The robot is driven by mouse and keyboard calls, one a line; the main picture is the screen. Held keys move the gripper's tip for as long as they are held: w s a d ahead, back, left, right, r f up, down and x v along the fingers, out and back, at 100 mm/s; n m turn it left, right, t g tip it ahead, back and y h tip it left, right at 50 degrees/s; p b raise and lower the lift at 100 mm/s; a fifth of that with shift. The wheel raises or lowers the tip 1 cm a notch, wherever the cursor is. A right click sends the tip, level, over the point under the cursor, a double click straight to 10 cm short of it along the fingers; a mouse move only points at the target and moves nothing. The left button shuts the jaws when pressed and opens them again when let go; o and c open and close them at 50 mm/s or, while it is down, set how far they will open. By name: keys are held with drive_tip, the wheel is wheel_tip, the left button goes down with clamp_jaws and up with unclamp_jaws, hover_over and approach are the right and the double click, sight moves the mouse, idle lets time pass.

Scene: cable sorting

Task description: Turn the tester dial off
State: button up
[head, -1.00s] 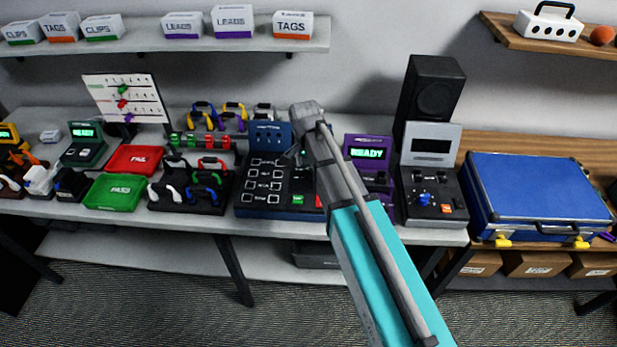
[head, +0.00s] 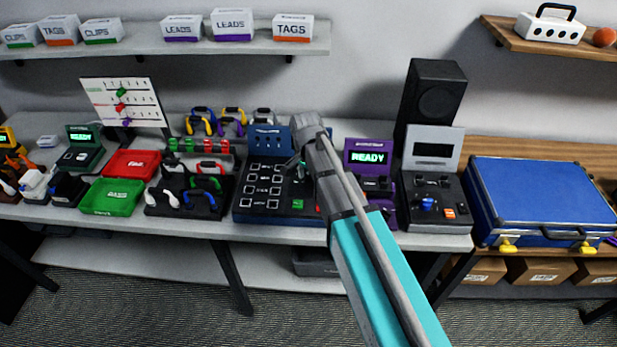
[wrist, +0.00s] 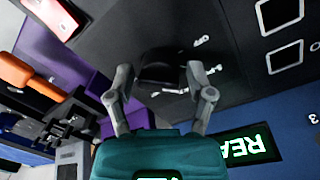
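The tester (head: 243,203) is a dark box with a blue upright back panel on the bench, left of my arm in the head view. In the wrist view its black dial (wrist: 160,68) sits on the dark face with small white marks around it. My gripper (wrist: 160,75) is open, with one finger on each side of the dial. Whether the fingers touch it, I cannot tell. A green-lit screen reading "REA" shows beside the gripper, partly covered. In the head view my arm hides the dial, and which mark it points to is unclear.
A purple device (head: 370,155) with a READY screen stands right of my arm. Beyond it are a grey device (head: 434,200), a black speaker (head: 432,100) and a blue case (head: 540,200). Left of the tester are a cable rack (head: 185,203) and red and green trays (head: 112,196).

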drive_tip(key=shift+a, duration=0.1)
drive_tip(key=c, duration=0.7)
drive_tip(key=shift+n, duration=0.3)
drive_tip(key=n, duration=0.4)
drive_tip(key=shift+s, duration=0.1)
drive_tip(key=shift+n, duration=2.3)
drive_tip(key=shift+s, duration=0.1)
drive_tip(key=o, duration=1.1)
drive_tip(key=shift+t, duration=0.3)
